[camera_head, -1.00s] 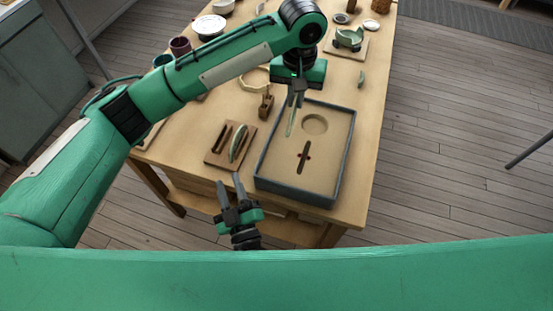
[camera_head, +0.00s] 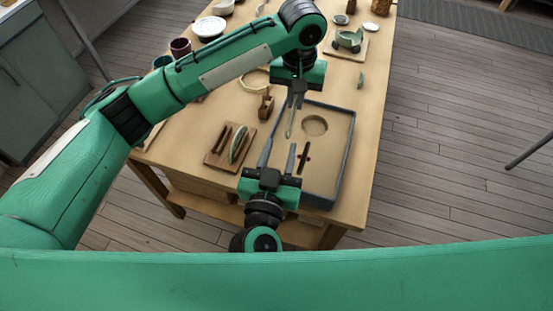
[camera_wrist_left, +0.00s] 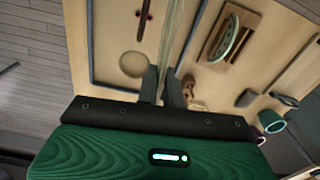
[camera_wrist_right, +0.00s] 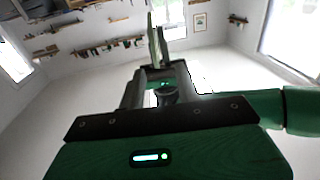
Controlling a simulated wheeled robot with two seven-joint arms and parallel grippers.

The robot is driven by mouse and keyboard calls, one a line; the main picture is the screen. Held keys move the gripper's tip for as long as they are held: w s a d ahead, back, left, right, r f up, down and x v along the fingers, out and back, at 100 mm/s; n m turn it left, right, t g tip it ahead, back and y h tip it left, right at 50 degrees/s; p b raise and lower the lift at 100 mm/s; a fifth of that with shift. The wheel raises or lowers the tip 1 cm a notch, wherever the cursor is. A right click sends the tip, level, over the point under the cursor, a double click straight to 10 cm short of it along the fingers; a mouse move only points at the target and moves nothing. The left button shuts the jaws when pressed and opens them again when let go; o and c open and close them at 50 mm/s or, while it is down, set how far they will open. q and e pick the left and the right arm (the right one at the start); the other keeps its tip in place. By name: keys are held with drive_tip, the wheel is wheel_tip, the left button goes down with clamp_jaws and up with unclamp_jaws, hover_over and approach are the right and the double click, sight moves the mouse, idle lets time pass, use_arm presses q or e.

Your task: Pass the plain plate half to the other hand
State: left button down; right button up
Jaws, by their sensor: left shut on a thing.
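The plain plate half (camera_head: 290,124) is pale green and hangs nearly edge-on below my left gripper (camera_head: 296,104), which is shut on it above the tray. In the left wrist view the plate half (camera_wrist_left: 171,35) is a thin pale strip running out from between the fingers. My right gripper (camera_head: 281,143) is open, with its fingers pointing up just below the plate half in the head view. I see no contact between them, though depth is hard to judge. In the right wrist view the right fingers (camera_wrist_right: 160,85) stand apart, with the other gripper's parts overlapping beyond.
A grey-rimmed tray (camera_head: 347,150) with a round recess and a dark slot lies beneath. A wooden rack (camera_head: 217,158) left of it holds another green piece (camera_head: 238,145) upright. A small wooden item (camera_head: 266,103) stands behind. Pottery crowds the table's far end.

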sight(292, 118)
drive_tip(key=x, duration=0.9)
drive_tip(key=shift+w, duration=0.35)
use_arm(q)
drive_tip(key=shift+d, duration=0.1)
use_arm(e)
clamp_jaws()
use_arm(q)
drive_tip(key=c, duration=1.5)
unclamp_jaws()
